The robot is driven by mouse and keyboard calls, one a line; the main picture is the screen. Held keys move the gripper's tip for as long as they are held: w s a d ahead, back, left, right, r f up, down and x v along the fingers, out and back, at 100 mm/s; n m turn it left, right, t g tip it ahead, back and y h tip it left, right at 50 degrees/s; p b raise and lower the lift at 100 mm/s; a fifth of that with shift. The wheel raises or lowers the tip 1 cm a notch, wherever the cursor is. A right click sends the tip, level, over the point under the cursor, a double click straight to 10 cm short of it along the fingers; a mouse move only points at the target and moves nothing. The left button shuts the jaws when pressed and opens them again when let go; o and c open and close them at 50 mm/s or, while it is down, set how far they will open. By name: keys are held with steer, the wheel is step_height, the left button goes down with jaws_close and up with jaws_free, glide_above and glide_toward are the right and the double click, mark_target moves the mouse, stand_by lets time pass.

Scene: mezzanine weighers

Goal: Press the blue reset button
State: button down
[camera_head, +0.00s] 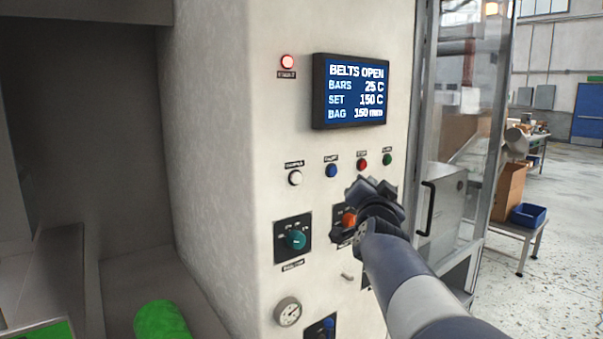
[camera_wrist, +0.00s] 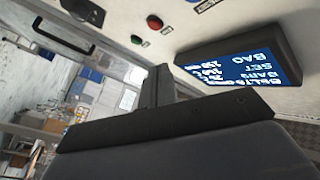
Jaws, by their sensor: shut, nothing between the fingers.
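The blue button (camera_head: 331,170) sits on the pale machine panel in a row of small buttons below the screen, between a white button (camera_head: 295,178) and a red button (camera_head: 363,164). Its label is too small to read surely. My gripper (camera_head: 362,188) is shut and empty, in front of the panel, below the red button and to the lower right of the blue one. It appears apart from the blue button. In the wrist view my shut fingers (camera_wrist: 158,88) point toward the panel, with the red button (camera_wrist: 154,22) above them.
A green button (camera_head: 387,159) ends the row. The screen (camera_head: 355,91) reads BELTS OPEN, with a lit red lamp (camera_head: 287,62) at its left. Below are a teal knob (camera_head: 296,240), an orange-red knob (camera_head: 348,219) partly behind my gripper, and a gauge (camera_head: 288,312). A door handle (camera_head: 427,208) stands right.

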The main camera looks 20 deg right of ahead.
mark_target(333, 171)
stand_by(0.3)
steer(key=shift+a, duration=0.1)
steer(key=shift+w+a+p, duration=0.5)
steer(key=shift+w+p, duration=0.5)
steer(key=shift+w, duration=0.4)
steer(key=shift+w+a+p, duration=0.45)
steer(key=shift+w+p, duration=0.6)
steer(key=shift+w, duration=0.35)
steer(key=shift+w+a+p, duration=0.5)
steer(key=shift+w+p, duration=0.5)
steer(key=shift+w, duration=0.4)
steer(key=shift+w, duration=0.1)
steer(key=shift+w+a, duration=0.15)
steer(key=shift+w, duration=0.1)
